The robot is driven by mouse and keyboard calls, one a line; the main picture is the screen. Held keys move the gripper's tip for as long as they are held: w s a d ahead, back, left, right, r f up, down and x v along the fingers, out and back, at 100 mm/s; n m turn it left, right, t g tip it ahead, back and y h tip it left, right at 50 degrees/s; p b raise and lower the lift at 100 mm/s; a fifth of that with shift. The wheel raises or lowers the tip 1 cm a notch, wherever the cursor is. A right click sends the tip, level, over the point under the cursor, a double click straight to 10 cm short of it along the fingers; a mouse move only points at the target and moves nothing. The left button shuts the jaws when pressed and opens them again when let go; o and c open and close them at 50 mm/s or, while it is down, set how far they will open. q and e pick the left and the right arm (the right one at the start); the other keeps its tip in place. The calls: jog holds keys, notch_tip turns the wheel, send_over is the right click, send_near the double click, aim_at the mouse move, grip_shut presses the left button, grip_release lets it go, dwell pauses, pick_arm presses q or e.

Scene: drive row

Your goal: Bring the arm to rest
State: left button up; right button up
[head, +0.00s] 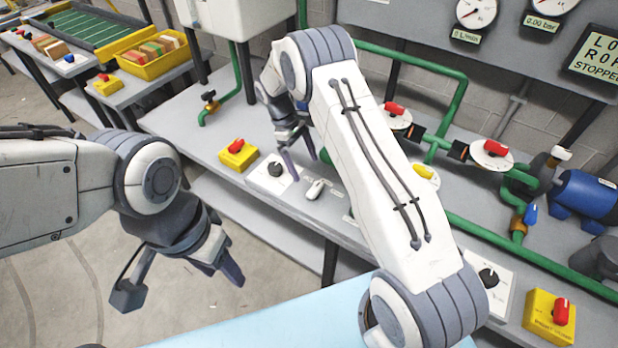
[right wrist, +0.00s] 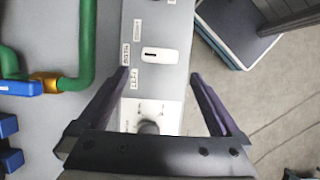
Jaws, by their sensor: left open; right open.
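My right arm (head: 375,165) reaches across the middle of the head view over the grey bench. Its gripper (head: 300,165) is open and empty, above the bench's front edge by a small white switch (head: 314,190) and a black knob (head: 276,169) on a white plate. In the right wrist view the open fingers (right wrist: 160,76) stand to either side of the labelled strip, with the white switch (right wrist: 160,55) and the knob (right wrist: 149,127) between them in the picture. Contact cannot be told. My left gripper (head: 182,285) hangs open and empty at lower left, over the floor.
A yellow box with a red switch (head: 239,154) stands left of the knob. Green pipes (head: 462,95) with red-handled valves, a blue motor (head: 588,198) and a gauge panel (head: 420,22) fill the right. A yellow bin (head: 152,66) stands upper left. Grey floor (head: 75,240) is open.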

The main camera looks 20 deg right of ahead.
jog(key=shift+v, duration=0.95)
